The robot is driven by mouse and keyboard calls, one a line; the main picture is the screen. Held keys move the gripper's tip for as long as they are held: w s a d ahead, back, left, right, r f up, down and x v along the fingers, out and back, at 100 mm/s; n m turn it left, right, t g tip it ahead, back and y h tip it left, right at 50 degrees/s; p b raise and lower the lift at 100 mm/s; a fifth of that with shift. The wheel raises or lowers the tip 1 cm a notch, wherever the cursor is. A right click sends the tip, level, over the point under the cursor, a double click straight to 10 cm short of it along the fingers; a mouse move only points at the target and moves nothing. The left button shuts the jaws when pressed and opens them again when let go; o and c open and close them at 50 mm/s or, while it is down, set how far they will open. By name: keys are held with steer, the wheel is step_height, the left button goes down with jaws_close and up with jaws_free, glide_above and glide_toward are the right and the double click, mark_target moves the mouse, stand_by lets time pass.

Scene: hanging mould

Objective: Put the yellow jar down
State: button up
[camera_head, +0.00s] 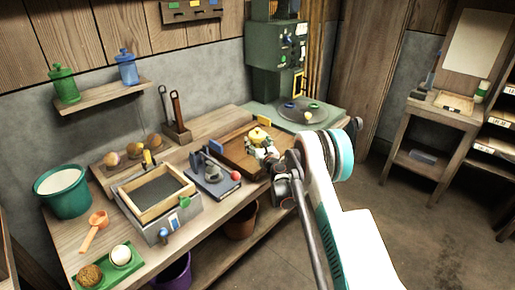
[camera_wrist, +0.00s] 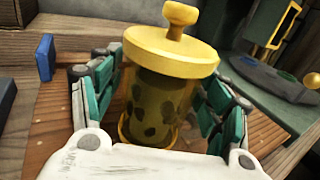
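The yellow jar (camera_wrist: 160,95) has a round lid with a knob and a see-through, dark-spotted body. It stands upright between the green-padded fingers of my gripper (camera_wrist: 165,105) in the wrist view. The pads press against both sides of its body, and its lower part is hidden by my gripper's white palm. In the head view the jar's yellow lid (camera_head: 258,134) shows over the wooden tray (camera_head: 232,152), with my gripper (camera_head: 262,152) around the body below it. I cannot tell whether its base touches the tray.
A blue block (camera_wrist: 45,57) stands left of the fingers. A press with a red ball (camera_head: 213,175) and a framed sand box (camera_head: 158,194) stand left of the tray. A green machine (camera_head: 280,65) with a round plate stands behind. Part of the tray floor is clear.

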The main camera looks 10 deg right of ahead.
jaws_close()
